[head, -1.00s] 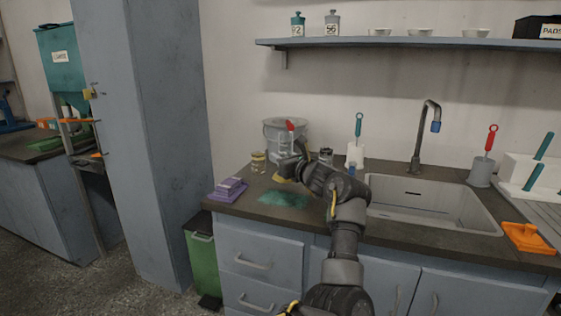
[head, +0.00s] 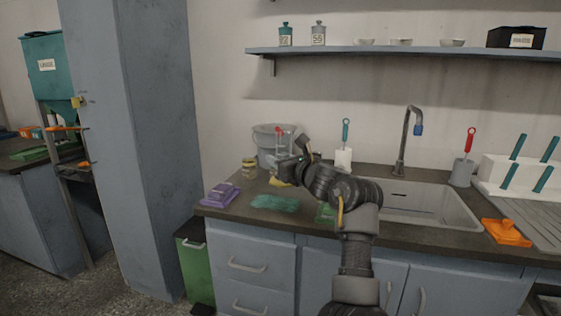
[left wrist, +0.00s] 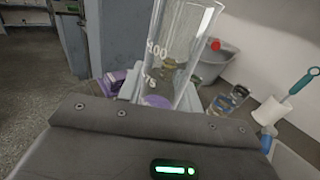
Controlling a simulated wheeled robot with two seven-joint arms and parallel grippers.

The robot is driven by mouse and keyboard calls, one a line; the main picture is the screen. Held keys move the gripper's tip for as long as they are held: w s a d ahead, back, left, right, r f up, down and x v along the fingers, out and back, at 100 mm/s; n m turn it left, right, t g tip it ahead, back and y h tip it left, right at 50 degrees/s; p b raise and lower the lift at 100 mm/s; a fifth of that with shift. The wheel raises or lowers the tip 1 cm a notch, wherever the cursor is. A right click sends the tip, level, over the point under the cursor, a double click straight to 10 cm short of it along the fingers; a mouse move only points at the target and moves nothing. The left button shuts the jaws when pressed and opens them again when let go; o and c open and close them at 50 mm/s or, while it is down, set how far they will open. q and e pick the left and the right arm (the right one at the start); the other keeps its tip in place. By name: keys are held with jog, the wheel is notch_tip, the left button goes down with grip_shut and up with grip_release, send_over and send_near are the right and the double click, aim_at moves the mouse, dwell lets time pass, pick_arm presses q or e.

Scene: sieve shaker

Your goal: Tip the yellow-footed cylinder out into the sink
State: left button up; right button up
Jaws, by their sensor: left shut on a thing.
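The clear graduated cylinder stands roughly upright in my left gripper (head: 293,165); its yellow foot (head: 279,182) shows below the jaws in the head view. In the left wrist view the clear cylinder (left wrist: 178,50), with white marks, rises just beyond the gripper, and its lower end is hidden. My left gripper is shut on it. I cannot tell whether the foot touches the counter. The grey sink (head: 432,204) is to the right of the gripper, partly behind my arm. My right gripper is not in view.
A grey bucket (head: 264,147) stands behind the cylinder, a small jar (head: 249,168) to the left.

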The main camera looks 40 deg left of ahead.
pick_arm(q)
jog(key=shift+s+d+r, duration=0.1)
jog(key=shift+s, duration=0.1)
jog(key=shift+s+a+r+m+t+h, duration=0.3)
jog(key=shift+r+m+t, duration=0.1)
jog(key=shift+t, duration=0.2)
jog(key=shift+s+r+m+t, duration=0.15)
jog(key=shift+m+t, duration=0.15)
jog(key=shift+t, duration=0.1)
jog(key=d+m+t+h, duration=0.3)
jog(key=d+t, duration=0.1)
jog(key=shift+s+d, duration=0.1)
jog(key=shift+s, duration=0.15)
jog(key=s+d+f+m+t+h, duration=0.3)
jog(key=d+f+m+h, duration=0.2)
jog(key=d, duration=0.4)
jog(key=s+d+f+m+t+h, duration=0.3)
jog(key=d+f+m+h, duration=0.2)
jog(key=d+f+h, duration=0.3)
notch_tip(320, 180, down, 2)
jog(key=shift+d+h, duration=0.3)
jog(key=shift+d, duration=0.9)
